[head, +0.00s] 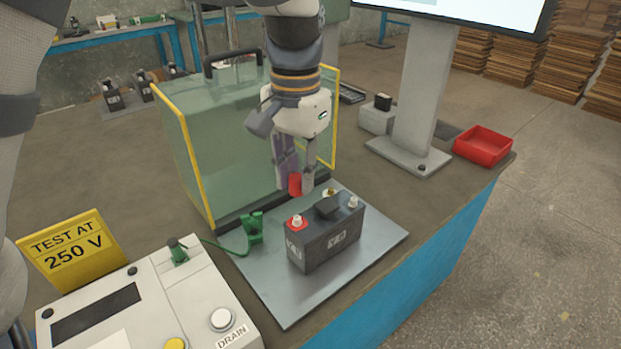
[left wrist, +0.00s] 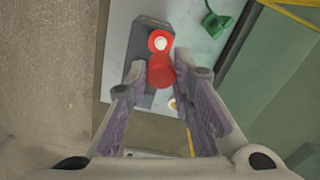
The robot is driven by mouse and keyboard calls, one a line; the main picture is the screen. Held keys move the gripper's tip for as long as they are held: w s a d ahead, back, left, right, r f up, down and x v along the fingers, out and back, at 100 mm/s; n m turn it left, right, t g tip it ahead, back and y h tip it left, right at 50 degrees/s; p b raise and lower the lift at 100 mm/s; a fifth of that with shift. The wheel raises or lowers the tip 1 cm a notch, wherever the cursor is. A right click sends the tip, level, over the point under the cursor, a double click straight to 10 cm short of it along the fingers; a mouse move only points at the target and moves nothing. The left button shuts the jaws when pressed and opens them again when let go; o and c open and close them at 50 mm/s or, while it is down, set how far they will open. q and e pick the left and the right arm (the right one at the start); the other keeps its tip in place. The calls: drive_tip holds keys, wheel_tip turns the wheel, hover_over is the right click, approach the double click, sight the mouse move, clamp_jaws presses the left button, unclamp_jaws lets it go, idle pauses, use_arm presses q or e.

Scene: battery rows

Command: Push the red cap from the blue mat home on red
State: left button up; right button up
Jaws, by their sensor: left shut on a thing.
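My left gripper (head: 296,182) is shut on the red cap (head: 294,185) and holds it above the near battery. In the left wrist view the cap (left wrist: 160,70) sits between the two fingertips (left wrist: 161,78), just beside the red-ringed post in the picture. The dark grey battery (head: 325,240) stands on a grey metal plate (head: 375,240). Its red-ringed post (head: 297,223) is bare, with a pale top; it also shows in the left wrist view (left wrist: 160,41). A pale post (head: 353,202) is at the other end. No blue mat can be made out. My right gripper is not in view.
A green clip (head: 252,229) stands on the plate left of the battery. A clear guard with yellow edges (head: 195,170) stands behind. A white tester (head: 150,310) with a yellow sign (head: 72,250) is at front left. A red bin (head: 483,145) is at right.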

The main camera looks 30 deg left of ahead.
sight(297, 218)
use_arm(q)
drive_tip(key=shift+w, duration=0.15)
drive_tip(key=shift+s+a+f, duration=0.1)
drive_tip(key=shift+s+f, duration=0.1)
drive_tip(key=shift+f, duration=0.4)
drive_tip(key=shift+s+a+f, duration=0.1)
drive_tip(key=shift+s+f, duration=0.05)
drive_tip(key=shift+f, duration=0.4)
drive_tip(key=shift+w+d+f, duration=0.1)
drive_tip(key=shift+f, duration=0.9)
drive_tip(key=shift+f, duration=0.15)
drive_tip(key=shift+f, duration=0.45)
drive_tip(key=shift+f, duration=0.15)
drive_tip(key=shift+f, duration=0.25)
drive_tip(key=shift+f, duration=0.45)
idle(0.6)
drive_tip(key=o, duration=0.8)
